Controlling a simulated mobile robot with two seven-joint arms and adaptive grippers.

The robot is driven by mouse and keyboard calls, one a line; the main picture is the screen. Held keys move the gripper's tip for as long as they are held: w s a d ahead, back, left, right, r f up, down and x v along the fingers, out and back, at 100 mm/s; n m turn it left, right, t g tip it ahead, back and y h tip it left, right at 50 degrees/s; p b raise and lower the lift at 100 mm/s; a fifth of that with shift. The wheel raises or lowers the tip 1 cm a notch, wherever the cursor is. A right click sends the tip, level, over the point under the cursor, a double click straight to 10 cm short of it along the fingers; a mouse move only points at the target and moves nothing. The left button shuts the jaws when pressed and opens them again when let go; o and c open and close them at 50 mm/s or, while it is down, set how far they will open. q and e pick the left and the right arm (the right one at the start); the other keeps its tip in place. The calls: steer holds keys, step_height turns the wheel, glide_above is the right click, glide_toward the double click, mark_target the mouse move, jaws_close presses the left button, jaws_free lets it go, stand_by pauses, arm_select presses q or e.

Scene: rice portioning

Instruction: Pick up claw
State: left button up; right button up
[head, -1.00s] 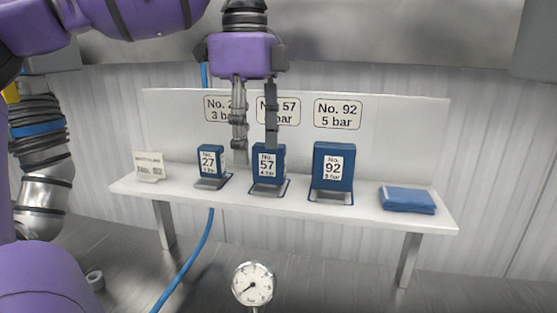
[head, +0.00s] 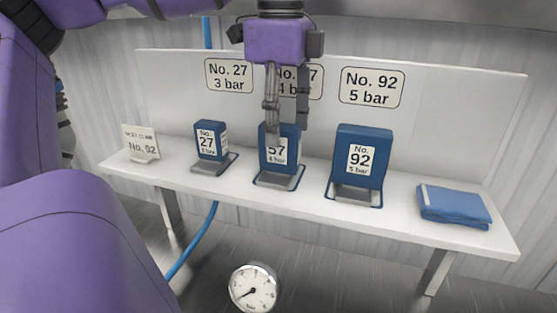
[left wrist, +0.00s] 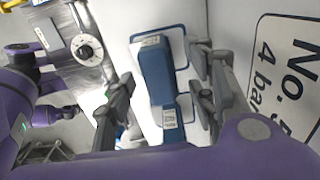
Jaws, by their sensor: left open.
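Three blue blocks stand on metal-footed holders on a white shelf: No. 27 (head: 209,140), No. 57 (head: 279,158) and the larger No. 92 (head: 362,145). My left gripper (head: 287,128) points down, open, at the No. 57 block. One finger covers part of its label and the other is by its right edge; I cannot tell whether they touch it. A small card (head: 142,143) reading No. 92 stands at the shelf's left end. My right gripper is not seen.
The white shelf (head: 420,235) has a back panel with pressure signs, one for No. 92 reading 5 bar (head: 371,87). A folded blue cloth (head: 454,206) lies at its right end. A round gauge (head: 254,287) and a blue hose (head: 192,247) are in front and below.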

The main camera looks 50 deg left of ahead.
mark_target(278, 155)
arm_select(q)
steer(key=shift+f, duration=1.6)
steer(key=shift+c, duration=0.5)
jaws_close()
